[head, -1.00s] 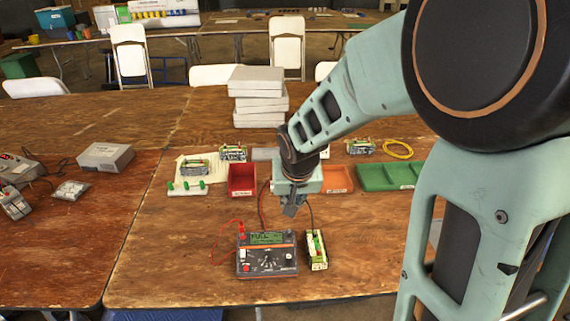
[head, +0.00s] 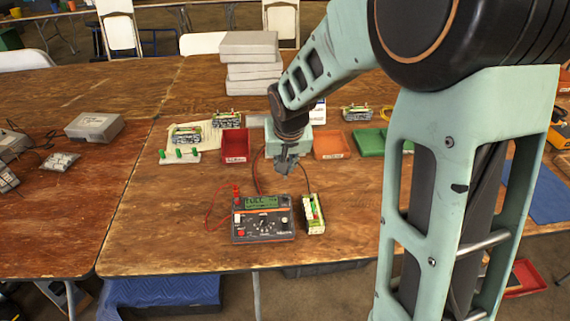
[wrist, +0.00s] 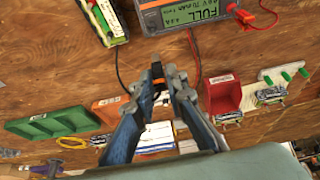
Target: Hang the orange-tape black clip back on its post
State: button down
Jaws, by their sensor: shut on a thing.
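My gripper (head: 286,166) is over the table behind the tester, pointing down. In the wrist view, my gripper (wrist: 172,74) is shut on a small black clip with an orange band (wrist: 157,73), at its fingertips. The clip is too small to make out in the head view. The tester (head: 263,219) has a green display reading FULL; it also shows in the wrist view (wrist: 190,14). A white strip with green posts (head: 180,156) stands back left of the tester; it also shows in the wrist view (wrist: 284,76). Which post belongs to the clip cannot be told.
A battery pack (head: 313,214) stands right of the tester. A red bin (head: 236,146), an orange bin (head: 331,145) and a green tray (head: 370,141) line the back. Red and black leads lie near my gripper. Grey boxes (head: 250,62) are stacked farther back. The table's left front is clear.

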jog(key=shift+f, duration=0.15)
jog(key=shift+f+b, duration=3.3)
jog(key=shift+f, duration=0.1)
jog(key=shift+f+b, duration=0.2)
jog(key=shift+b, duration=0.25)
jog(key=c, duration=1.8)
grip_release()
jog(key=shift+c, duration=0.2)
jog(key=shift+o, duration=0.9)
jog(key=shift+r, duration=0.1)
